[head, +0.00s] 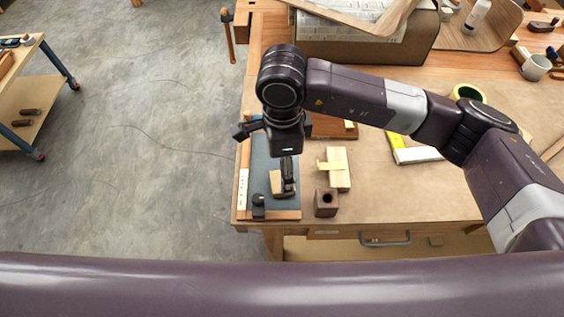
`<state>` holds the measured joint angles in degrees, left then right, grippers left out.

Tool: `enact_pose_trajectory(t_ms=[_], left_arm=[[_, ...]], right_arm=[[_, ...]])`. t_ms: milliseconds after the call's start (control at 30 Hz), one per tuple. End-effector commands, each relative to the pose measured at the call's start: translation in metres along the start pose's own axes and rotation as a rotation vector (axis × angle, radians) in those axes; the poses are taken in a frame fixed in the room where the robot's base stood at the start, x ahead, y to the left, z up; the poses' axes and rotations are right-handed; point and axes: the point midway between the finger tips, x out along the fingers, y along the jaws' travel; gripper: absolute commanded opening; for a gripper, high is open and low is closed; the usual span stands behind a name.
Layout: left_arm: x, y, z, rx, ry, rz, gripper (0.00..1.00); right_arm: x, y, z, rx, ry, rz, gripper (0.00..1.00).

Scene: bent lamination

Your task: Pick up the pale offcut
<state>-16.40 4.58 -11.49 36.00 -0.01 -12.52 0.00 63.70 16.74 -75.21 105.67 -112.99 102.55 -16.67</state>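A small pale wood piece (276,183), likely the offcut, lies on the dark blue-grey mat (262,166) near the table's left front corner. My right gripper (287,184) points down over the mat, its dark fingers close against the right side of that piece. The fingers overlap in this view, so I cannot tell whether they are open or shut, or whether they touch it. A larger pale block (339,170) with a small yellowish piece (325,166) stands to the right of the mat. My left gripper is not in view.
A dark brown block with a hole (326,203) stands right of the mat's front end. A small dark object (259,206) is at the mat's front. A yellow-edged square (412,152) and a green-and-yellow roll (468,92) lie farther right. The table's left edge is close to the mat.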

Motion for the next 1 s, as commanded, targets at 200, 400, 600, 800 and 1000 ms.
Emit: enact_pose_trajectory(t_ms=[200,400,600,800,1000], left_arm=[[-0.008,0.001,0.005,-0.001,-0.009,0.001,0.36],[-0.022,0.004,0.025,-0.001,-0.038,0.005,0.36],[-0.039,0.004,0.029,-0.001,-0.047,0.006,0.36],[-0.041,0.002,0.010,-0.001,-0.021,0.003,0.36],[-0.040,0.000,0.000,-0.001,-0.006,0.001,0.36]], right_arm=[[0.017,0.001,0.000,0.003,-0.001,0.005,0.67],[0.035,-0.001,0.000,0.003,0.000,0.005,0.67],[0.062,-0.004,0.000,0.003,-0.001,0.007,0.67],[0.078,-0.005,0.000,0.000,-0.001,0.001,0.67],[0.078,-0.005,0.000,0.000,-0.002,0.001,0.64]])
